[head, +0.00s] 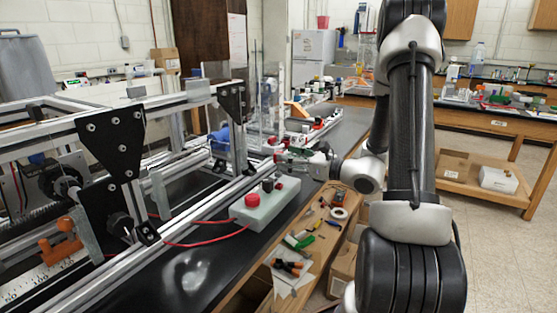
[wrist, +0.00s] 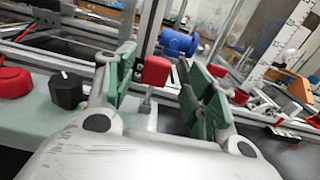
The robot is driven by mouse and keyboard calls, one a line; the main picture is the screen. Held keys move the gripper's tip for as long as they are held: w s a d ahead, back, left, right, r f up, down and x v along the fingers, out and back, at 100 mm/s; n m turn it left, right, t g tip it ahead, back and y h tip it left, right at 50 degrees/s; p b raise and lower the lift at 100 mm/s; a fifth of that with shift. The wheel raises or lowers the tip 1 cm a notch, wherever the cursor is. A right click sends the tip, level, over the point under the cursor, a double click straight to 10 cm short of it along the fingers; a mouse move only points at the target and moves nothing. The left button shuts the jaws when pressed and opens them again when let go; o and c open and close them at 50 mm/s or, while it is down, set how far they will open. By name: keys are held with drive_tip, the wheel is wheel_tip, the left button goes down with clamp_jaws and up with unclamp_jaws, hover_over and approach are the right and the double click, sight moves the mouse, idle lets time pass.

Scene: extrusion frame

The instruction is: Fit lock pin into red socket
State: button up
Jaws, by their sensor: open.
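My gripper (wrist: 165,82) is open, its two green-padded fingers apart in the wrist view. A small red block (wrist: 153,71) shows between the fingers, closer to the left one. A short grey post (wrist: 149,103) shows below it. I cannot tell whether this red block is the socket or the head of the lock pin, nor whether a finger touches it. In the head view my gripper (head: 291,157) is small, beside the frame's rail, and its fingers are hard to make out. No separate lock pin can be made out.
A pale green control box (head: 262,212) with a red button and black knob stands on the black bench, left of my gripper in the wrist view. Aluminium rails (head: 190,225) run alongside. A blue cylinder (wrist: 179,43) lies beyond the fingers. Tools lie on the wooden shelf (head: 318,228).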

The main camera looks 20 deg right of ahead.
drive_tip(key=x, duration=0.4)
drive_tip(key=shift+s+a, duration=0.1)
drive_tip(key=c, duration=1.1)
drive_tip(key=shift+c, duration=0.2)
